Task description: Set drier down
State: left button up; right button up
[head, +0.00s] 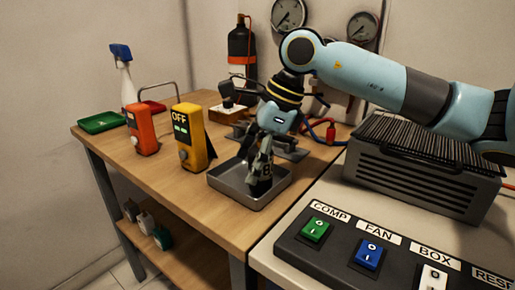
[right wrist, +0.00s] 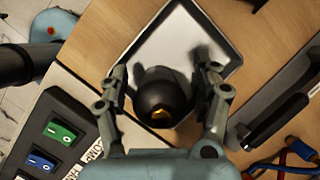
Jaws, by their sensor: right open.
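The drier (head: 258,184) is a small dark cylinder with a pale marking, standing in the shallow metal tray (head: 224,190) on the wooden bench. In the right wrist view my right gripper (right wrist: 160,78) is open, one finger on either side of the drier. My left gripper is not in view.
An orange meter (head: 141,130) and a yellow meter (head: 189,137) marked OFF stand left of the tray. A switch panel (head: 340,250) and a ribbed grey unit (head: 420,175) are at right. Red and blue hoses (head: 320,125) lie behind. Bare bench lies in front of the meters.

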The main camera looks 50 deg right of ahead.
jog(key=p+v, duration=0.2)
jog(key=v, duration=0.5)
jog(key=shift+s+d+r+p, duration=0.1)
jog(key=shift+d+r+p, duration=0.05)
jog(key=shift+r+p, duration=0.15)
jog(key=p+v, duration=0.4)
jog(key=p, duration=0.2)
jog(key=shift+s+r, duration=0.1)
jog(key=shift+r, duration=0.15)
